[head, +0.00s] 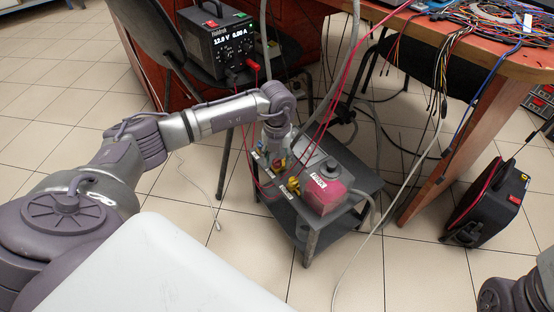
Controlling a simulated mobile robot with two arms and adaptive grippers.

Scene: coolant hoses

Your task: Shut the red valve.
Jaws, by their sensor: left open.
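My left gripper (278,152) reaches down over the left part of a small grey stand (313,222) on the floor. Its jaws are open, with small yellow and red parts (281,164) close under or between them. These parts are too small and too covered to tell whether they are the red valve, or whether the fingers touch them. A yellow valve (293,184) sits on the stand just nearer to me. A pink-red tank (323,192) with a white label and a dark cap stands to the right. My right gripper is not in view.
Thin red cables hang from the orange table (505,62) and run beside my left gripper. A black power supply (219,42) stands on a dark chair behind. A black and red case (488,203) is on the floor at right. Tiled floor is free in front of the stand.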

